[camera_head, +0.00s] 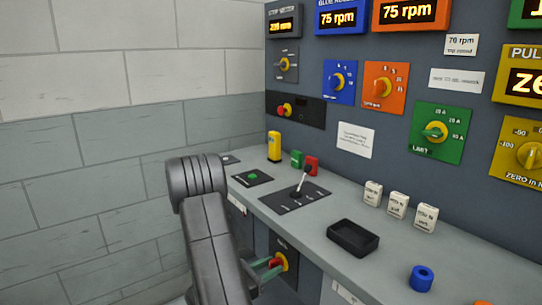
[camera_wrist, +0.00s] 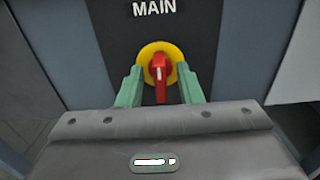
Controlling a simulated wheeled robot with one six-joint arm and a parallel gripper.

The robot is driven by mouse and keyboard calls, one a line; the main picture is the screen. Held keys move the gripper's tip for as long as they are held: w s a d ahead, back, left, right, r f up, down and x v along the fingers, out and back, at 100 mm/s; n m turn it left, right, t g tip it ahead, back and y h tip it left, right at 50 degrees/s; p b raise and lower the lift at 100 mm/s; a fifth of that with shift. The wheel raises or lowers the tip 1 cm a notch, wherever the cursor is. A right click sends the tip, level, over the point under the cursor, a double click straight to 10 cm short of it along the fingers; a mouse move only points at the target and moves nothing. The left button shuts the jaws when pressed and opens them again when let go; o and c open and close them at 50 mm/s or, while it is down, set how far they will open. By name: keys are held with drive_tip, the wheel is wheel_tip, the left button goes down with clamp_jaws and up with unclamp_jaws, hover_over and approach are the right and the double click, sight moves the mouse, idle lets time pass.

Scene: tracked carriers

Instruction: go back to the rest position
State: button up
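My gripper (camera_wrist: 161,88) is open in the wrist view, with its two green fingers apart on either side of a red switch handle (camera_wrist: 160,78). The handle points straight up and down on a yellow round plate (camera_wrist: 146,52), under the word MAIN. I cannot tell whether the fingers touch the handle. In the head view my grey arm reaches down below the counter's front edge, and my gripper (camera_head: 268,272) is by the same red and yellow switch (camera_head: 281,261) on the cabinet front. Part of the gripper is hidden behind my arm.
A control panel (camera_head: 390,70) with knobs stands behind. A brick wall (camera_head: 100,150) is at left.

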drive_tip(key=shift+w+d, duration=0.2)
drive_tip(key=shift+d, duration=0.05)
drive_tip(key=shift+s+a, duration=0.1)
drive_tip(key=shift+a, duration=0.05)
drive_tip(key=p+v, duration=0.1)
drive_tip(key=v, duration=1.2)
drive_tip(key=b+x, duration=0.1)
drive_tip(key=x, duration=1.2)
drive_tip(key=shift+d, duration=0.3)
drive_tip(key=shift+a+f+m+b, duration=0.1)
drive_tip(key=shift+f+m+b, duration=0.15)
drive_tip(key=shift+m+b, duration=0.45)
drive_tip(key=m+b, duration=0.4)
drive_tip(key=m, duration=0.2)
drive_tip(key=shift+s+a+r, duration=0.1)
drive_tip(key=shift+a+r, duration=0.05)
drive_tip(key=shift+r, duration=0.05)
drive_tip(key=shift+s+a, duration=0.45)
drive_tip(key=shift+a, duration=0.1)
